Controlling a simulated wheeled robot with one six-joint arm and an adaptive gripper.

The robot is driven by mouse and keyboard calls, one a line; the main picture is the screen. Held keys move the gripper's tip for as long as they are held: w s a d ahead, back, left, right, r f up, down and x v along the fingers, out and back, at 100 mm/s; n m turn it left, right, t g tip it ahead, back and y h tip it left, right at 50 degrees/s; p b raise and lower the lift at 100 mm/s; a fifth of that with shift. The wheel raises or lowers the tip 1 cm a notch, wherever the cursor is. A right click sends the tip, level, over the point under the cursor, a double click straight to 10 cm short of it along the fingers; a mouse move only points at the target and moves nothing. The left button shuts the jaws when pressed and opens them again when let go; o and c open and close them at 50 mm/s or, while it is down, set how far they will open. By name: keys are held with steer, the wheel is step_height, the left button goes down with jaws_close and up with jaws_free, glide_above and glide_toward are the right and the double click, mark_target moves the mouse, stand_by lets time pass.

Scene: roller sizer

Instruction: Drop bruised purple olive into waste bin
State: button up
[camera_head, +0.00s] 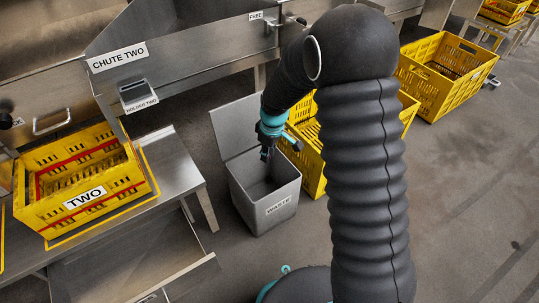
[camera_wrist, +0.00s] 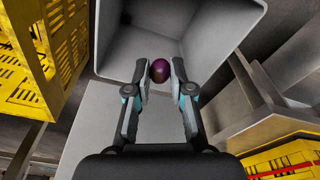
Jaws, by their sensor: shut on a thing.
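The waste bin (camera_head: 262,207) is a grey open box with a raised lid and a "WASTE" label, standing on the floor in the middle of the head view. My gripper (camera_head: 266,154) points down over the bin's opening. In the wrist view my gripper (camera_wrist: 159,72) is shut on a dark purple olive (camera_wrist: 159,71), held between the fingertips. The bin's pale inner walls (camera_wrist: 190,22) show behind the olive. The olive cannot be made out in the head view. Any bruise on it is too small to tell.
A yellow crate (camera_head: 135,193) labelled "TWO" sits on a metal stand to the left, below the "CHUTE TWO" panel (camera_head: 118,57). A yellow crate (camera_head: 312,172) stands close to the bin's right. Another yellow crate (camera_head: 432,98) is at the upper right. The floor at right is clear.

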step_height(320, 180, down, 6)
steer(key=b, duration=0.3)
steer(key=shift+d+r, duration=0.1)
steer(key=o, duration=0.8)
steer(key=shift+r, duration=0.1)
steer(key=r, duration=0.8)
steer(key=d+r, duration=0.1)
steer(key=r, duration=0.2)
steer(key=shift+s+d+r, duration=0.1)
steer(key=shift+s+r, duration=0.2)
steer(key=shift+r, duration=0.1)
